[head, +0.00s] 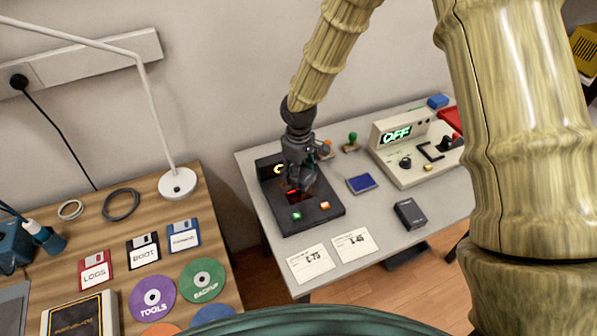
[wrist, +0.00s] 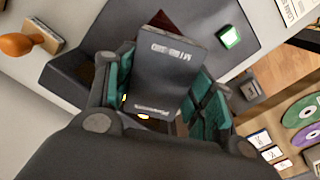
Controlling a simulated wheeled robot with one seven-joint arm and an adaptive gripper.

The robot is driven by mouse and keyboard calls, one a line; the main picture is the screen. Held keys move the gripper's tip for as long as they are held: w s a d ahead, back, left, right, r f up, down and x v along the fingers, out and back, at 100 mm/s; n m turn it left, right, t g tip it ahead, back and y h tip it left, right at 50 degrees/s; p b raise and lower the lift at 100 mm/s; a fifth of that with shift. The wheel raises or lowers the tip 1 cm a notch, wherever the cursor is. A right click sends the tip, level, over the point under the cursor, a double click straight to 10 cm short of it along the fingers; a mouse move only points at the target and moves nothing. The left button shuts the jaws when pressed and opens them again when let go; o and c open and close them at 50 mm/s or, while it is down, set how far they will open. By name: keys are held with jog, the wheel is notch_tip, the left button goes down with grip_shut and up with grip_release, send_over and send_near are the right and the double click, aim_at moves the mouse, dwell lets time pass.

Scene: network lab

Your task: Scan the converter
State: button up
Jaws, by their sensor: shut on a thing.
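My gripper (head: 300,182) is over the black scanner (head: 325,212) on the grey table, pointing down. In the wrist view its green-padded fingers (wrist: 162,88) are shut on a dark grey box with white lettering, which I take as the converter (wrist: 165,62). The box is over the scanner's dark red window (wrist: 160,20), which glows red (head: 292,192) below the gripper in the head view. I cannot tell whether the box touches the window. The scanner has a green button (head: 297,215), an orange button (head: 324,205) and a partly hidden yellow display (head: 278,169).
A beige device reading OFF (head: 397,134) stands at the right. A dark box (head: 410,213), a blue pad (head: 361,183), two paper cards (head: 312,263) and an orange-handled stamp (wrist: 22,43) are nearby. The wooden desk (head: 215,235) at left holds discs, floppies and a lamp.

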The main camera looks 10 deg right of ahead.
jog(key=shift+r+p, duration=2.1)
jog(key=shift+r, duration=0.85)
